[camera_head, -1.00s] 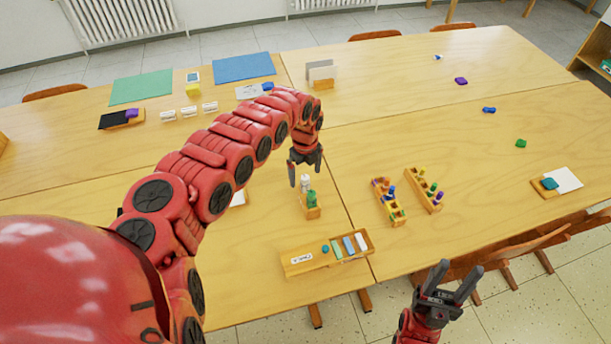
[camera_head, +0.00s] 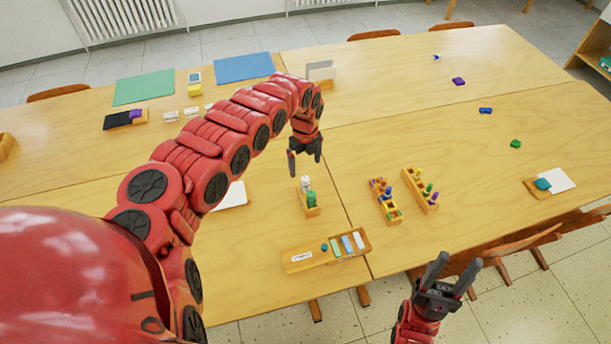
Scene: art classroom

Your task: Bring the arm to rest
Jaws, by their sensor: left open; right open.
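My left arm reaches in from the left over the table (camera_head: 270,215). My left gripper (camera_head: 305,168) is open and empty, pointing down. It hangs above and just behind a small wooden block (camera_head: 311,211) that holds a white and a green piece. The fingers look apart from these pieces. My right gripper (camera_head: 454,275) is open and empty at the lower right, fingers pointing up, in front of the table's near edge.
A wooden tray (camera_head: 297,268) with chalk-like sticks lies at the near edge. Two wooden holders (camera_head: 387,211) with coloured pegs stand right of centre. A chair (camera_head: 520,243) is tucked under the right side. The table's right middle is mostly clear.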

